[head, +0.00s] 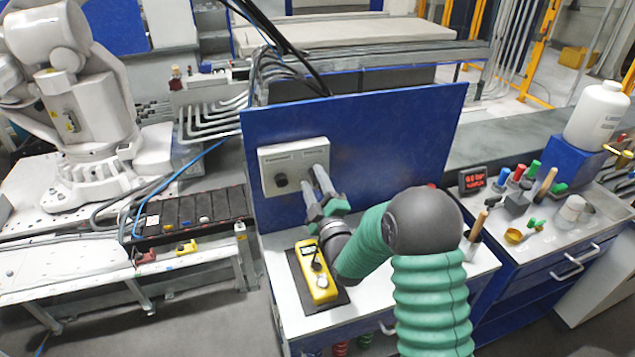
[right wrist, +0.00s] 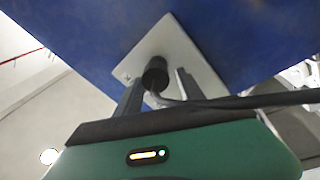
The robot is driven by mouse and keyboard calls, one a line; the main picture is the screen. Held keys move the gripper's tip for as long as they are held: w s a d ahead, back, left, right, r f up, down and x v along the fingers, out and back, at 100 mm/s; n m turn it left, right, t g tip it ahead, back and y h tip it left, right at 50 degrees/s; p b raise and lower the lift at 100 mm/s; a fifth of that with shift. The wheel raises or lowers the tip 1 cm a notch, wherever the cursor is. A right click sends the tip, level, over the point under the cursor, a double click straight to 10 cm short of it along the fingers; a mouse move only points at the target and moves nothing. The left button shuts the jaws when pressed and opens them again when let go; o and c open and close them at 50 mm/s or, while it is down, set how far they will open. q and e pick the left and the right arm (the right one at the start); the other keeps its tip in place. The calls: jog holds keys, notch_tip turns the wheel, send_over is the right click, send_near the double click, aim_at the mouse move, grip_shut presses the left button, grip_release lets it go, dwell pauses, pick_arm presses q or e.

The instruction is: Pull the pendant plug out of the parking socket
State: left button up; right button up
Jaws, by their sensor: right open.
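A grey socket plate (head: 293,160) is mounted on the blue upright panel, with two labelled positions. A dark round fitting (head: 281,180) shows at its left position. My right gripper (head: 313,179) reaches up to the right position, and its fingers hide what is there in the head view. In the right wrist view the black plug (right wrist: 155,74) sits against the plate (right wrist: 178,52), with a black cable running off to the right. My right gripper (right wrist: 158,92) is open, one finger on each side of the plug; contact cannot be told. My left gripper is not in view.
A yellow pendant (head: 318,272) lies on a dark mat on the white bench top below the panel. The blue panel (head: 390,140) stands close behind the gripper. Tools and a white bottle (head: 597,115) are on the right bench. A white robot arm stands left.

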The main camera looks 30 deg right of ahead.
jog(key=shift+a, duration=0.2)
jog(key=shift+d+f+b, duration=0.25)
jog(key=shift+d, duration=0.5)
jog(key=shift+d+f+b, duration=0.25)
jog(key=shift+d, duration=0.45)
jog(key=shift+a+r, duration=0.15)
jog(key=shift+a, duration=0.2)
jog(key=shift+c, duration=0.7)
jog(key=shift+d, duration=0.2)
grip_shut()
jog(key=shift+d+r, duration=0.1)
jog(key=shift+r, duration=0.05)
